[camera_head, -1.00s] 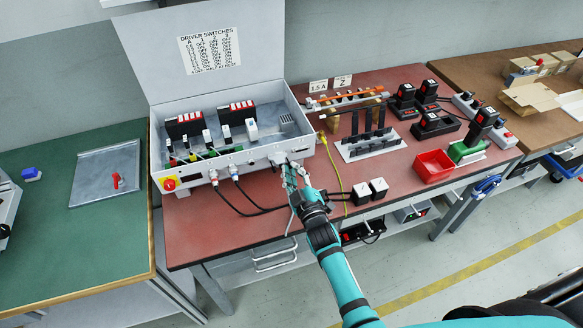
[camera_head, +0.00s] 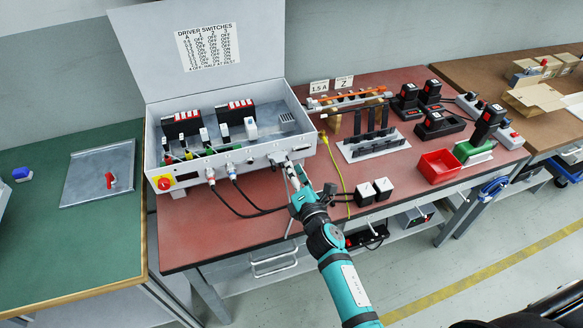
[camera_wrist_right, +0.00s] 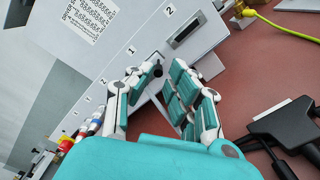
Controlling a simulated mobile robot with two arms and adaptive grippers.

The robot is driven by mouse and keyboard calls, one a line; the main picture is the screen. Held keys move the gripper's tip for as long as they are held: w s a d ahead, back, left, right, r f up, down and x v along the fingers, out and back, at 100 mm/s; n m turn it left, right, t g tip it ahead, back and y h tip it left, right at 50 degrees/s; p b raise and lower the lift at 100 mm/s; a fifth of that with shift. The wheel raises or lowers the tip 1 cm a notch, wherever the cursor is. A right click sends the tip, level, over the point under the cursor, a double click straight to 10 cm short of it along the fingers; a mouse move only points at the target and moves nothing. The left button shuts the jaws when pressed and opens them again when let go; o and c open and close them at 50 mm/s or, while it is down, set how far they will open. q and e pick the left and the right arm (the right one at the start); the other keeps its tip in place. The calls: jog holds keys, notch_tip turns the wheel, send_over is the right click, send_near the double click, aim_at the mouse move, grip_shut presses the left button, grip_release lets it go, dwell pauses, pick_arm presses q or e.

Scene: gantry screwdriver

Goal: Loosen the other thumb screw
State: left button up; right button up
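The open grey control box (camera_head: 262,166) stands on the red bench. A light grey connector (camera_head: 278,158) sits at the right part of its front panel. My right gripper (camera_head: 292,170) is at the panel beside this connector. In the right wrist view, the two fingers of my right gripper (camera_wrist_right: 163,72) are parted with a gap between them. A small dark round end, perhaps the thumb screw (camera_wrist_right: 157,72), shows between the fingertips; contact cannot be told. The fingers hide most of the connector. An empty port (camera_wrist_right: 187,29) is beside label 2. My left gripper is not in view.
Two cables (camera_head: 238,198) hang from plugs left of my right gripper. A red bin (camera_head: 438,167) stands farther right. The bench front left is bare.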

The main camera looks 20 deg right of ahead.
jog(key=shift+r, duration=0.1)
jog(key=m+p, duration=0.6)
jog(key=m, duration=2.4)
jog(key=shift+c, duration=0.3)
grip_shut()
